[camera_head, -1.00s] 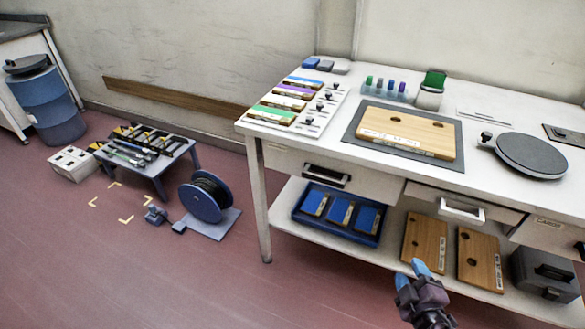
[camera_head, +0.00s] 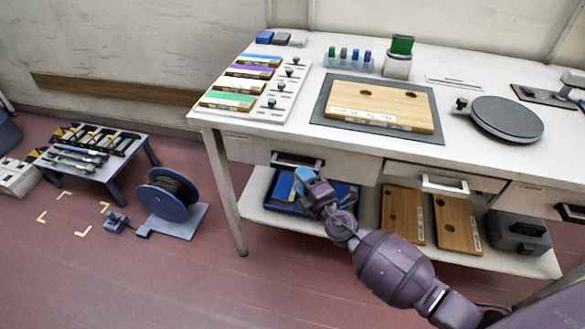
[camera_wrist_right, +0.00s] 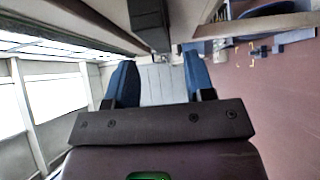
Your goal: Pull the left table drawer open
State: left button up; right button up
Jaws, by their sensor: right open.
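The left table drawer (camera_head: 245,149) is under the white table's left part, and its front looks flush, so it appears shut. Its dark bar handle (camera_head: 298,160) is on the front. My right gripper (camera_head: 299,178) has blue fingertips and is just below and in front of this handle in the head view. In the right wrist view, the two blue fingers (camera_wrist_right: 160,62) are spread with nothing between them. A dark block, likely the handle (camera_wrist_right: 150,24), shows beyond the fingertips. Contact with it cannot be told. My left gripper is not in view.
A second drawer with a light handle (camera_head: 444,184) is to the right. The lower shelf holds a blue tray (camera_head: 258,203), wooden boards (camera_head: 403,215) and a grey case (camera_head: 518,232). A cable reel (camera_head: 167,194) stands on the floor at left. The floor in front is clear.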

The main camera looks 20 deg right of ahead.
aim_at(293, 169)
jog(key=shift+w+a, duration=0.25)
jog(key=shift+w, duration=1.05)
jog(key=shift+w+a, duration=0.25)
jog(key=shift+w, duration=1)
grip_shut()
